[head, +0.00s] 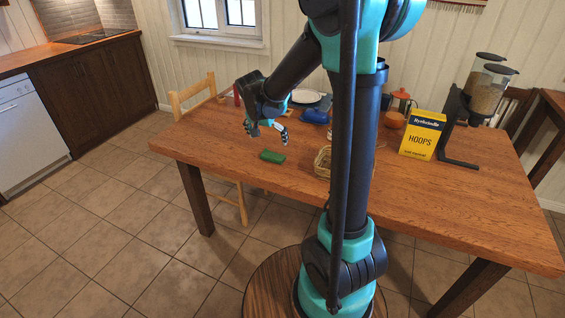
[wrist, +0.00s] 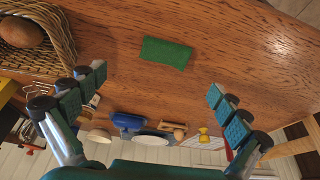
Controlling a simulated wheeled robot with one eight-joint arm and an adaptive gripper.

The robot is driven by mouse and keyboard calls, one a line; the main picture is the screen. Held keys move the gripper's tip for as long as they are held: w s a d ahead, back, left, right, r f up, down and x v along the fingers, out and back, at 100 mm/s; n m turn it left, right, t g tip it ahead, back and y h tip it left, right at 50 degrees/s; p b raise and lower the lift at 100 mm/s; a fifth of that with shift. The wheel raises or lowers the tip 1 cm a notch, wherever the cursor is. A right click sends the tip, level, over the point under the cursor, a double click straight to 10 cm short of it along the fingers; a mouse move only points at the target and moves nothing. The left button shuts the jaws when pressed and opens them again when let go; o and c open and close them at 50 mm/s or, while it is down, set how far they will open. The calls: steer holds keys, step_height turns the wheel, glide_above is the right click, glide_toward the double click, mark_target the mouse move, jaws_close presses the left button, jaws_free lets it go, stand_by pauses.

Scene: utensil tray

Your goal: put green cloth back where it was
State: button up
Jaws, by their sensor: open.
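The green cloth (head: 272,156) lies folded in a small flat block on the wooden table, near its front edge and left of the wicker basket. It also shows in the wrist view (wrist: 166,53), beyond the fingertips and between their lines. My gripper (head: 268,136) is open and empty, above the table and a little above the cloth in the head view. In the wrist view both fingers are spread wide (wrist: 158,82), and nothing is between them. The cloth is apart from the fingers.
The wicker basket (head: 321,163) holds a brown round item (wrist: 20,32). A blue lidded object (head: 315,116) and a white plate (head: 305,96) stand farther back. A yellow cereal box (head: 422,135) and dispenser (head: 487,88) stand right. The table around the cloth is clear.

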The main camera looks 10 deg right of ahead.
steer(key=s+d+f+n, duration=0.2)
steer(key=s, duration=0.6)
steer(key=s+d+f+n+y, duration=0.1)
steer(key=s+d+f+n, duration=0.1)
steer(key=s, duration=0.6)
steer(key=s+d+f+n+y, duration=0.1)
steer(key=s+d+f+n, duration=0.1)
steer(key=s, duration=0.6)
steer(key=shift+s+d+f+n+t, duration=0.25)
steer(key=shift+d+n+t, duration=0.05)
steer(key=shift+n, duration=0.1)
